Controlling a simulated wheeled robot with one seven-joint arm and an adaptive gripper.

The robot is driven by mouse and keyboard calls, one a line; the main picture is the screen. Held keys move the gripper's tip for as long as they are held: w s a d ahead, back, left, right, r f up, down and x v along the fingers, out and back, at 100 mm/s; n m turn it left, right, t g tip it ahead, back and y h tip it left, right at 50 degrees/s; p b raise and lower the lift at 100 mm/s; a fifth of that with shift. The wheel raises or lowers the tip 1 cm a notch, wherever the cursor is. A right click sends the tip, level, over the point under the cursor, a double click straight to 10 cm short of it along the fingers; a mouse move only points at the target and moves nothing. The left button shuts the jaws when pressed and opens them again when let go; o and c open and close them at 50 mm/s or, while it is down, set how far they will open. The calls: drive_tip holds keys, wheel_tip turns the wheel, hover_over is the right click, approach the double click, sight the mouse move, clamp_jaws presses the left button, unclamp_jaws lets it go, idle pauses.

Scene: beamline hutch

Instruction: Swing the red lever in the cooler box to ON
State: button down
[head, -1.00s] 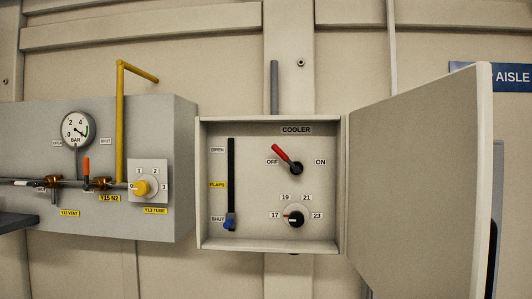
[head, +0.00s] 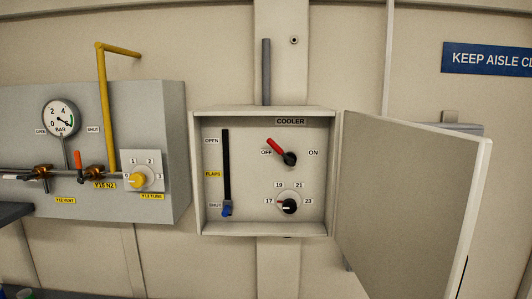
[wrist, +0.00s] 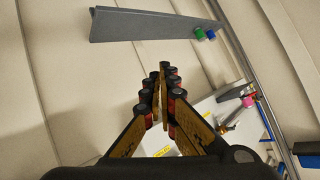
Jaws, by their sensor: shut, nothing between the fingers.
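The cooler box (head: 210,111) stands open on the wall in the head view, its door (head: 405,200) swung out to the right. The red lever (head: 278,147) sits on a black hub at the upper right inside the box. It points up and left, toward the OFF label (head: 266,152); the ON label (head: 313,153) is right of the hub. My gripper (wrist: 163,70) shows only in the wrist view, shut and empty. It is away from the lever, and the cooler box is not recognisable in that view.
In the box are a blue-tipped flaps slider (head: 227,210) at SHUT and a temperature knob (head: 289,206) near 17. Left is a grey panel (head: 120,100) with a gauge (head: 61,117), valves and a yellow pipe (head: 105,100). The wrist view shows a grey shelf (wrist: 150,25).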

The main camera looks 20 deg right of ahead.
drive_tip(key=w+d+r+m+t+h+p, duration=0.15)
drive_tip(key=w+r+m+t, duration=0.3)
drive_tip(key=r, duration=0.45)
drive_tip(key=w+r+m+t+h+p, duration=0.3)
drive_tip(key=w+r+t, duration=0.25)
drive_tip(key=r, duration=0.45)
drive_tip(key=s+d+r+m+g+h, duration=0.1)
drive_tip(key=s+d+r+m+h, duration=0.1)
drive_tip(key=d+r+m+h, duration=0.1)
drive_tip(key=s+d+r+m+g+h, duration=0.1)
drive_tip(key=s+d+r+m+h, duration=0.1)
drive_tip(key=d+m+h, duration=0.3)
drive_tip(key=s+d+r+m+g+h+p, duration=0.1)
drive_tip(key=s+d+r+m+h, duration=0.1)
drive_tip(key=d+r+m+h, duration=0.2)
drive_tip(key=d+m+h, duration=0.1)
drive_tip(key=d+h, duration=0.2)
drive_tip(key=h, duration=0.2)
drive_tip(key=shift+s, duration=0.3)
drive_tip(key=p, duration=0.5)
approach(272, 146)
drive_tip(key=x, duration=0.5)
drive_tip(key=shift+w+r, duration=0.1)
drive_tip(key=shift+r, duration=0.1)
drive_tip(key=shift+w+d+r, duration=0.15)
drive_tip(key=shift+w+d, duration=0.35)
drive_tip(key=shift+w, duration=0.05)
